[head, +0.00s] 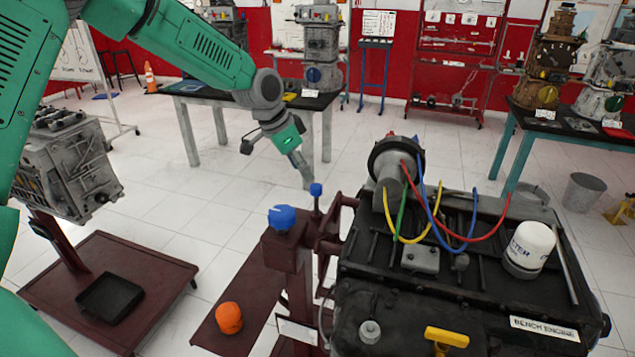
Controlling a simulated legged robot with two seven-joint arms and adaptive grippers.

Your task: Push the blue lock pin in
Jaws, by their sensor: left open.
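A dark red engine stand (290,258) stands in the lower middle of the head view. It carries a large blue knob (283,217) and, just right of and behind it, a smaller blue-topped pin (316,189) on a thin upright stem. I cannot tell for certain which of the two is the lock pin; the smaller one looks like a pin. My right gripper is not in view.
The black bench engine (450,290), with coloured cables and a white filter (530,247), fills the lower right beside the stand. An orange knob (229,318) is low on the stand's base. Another engine (70,165) on a red stand is at left. Open tiled floor lies behind.

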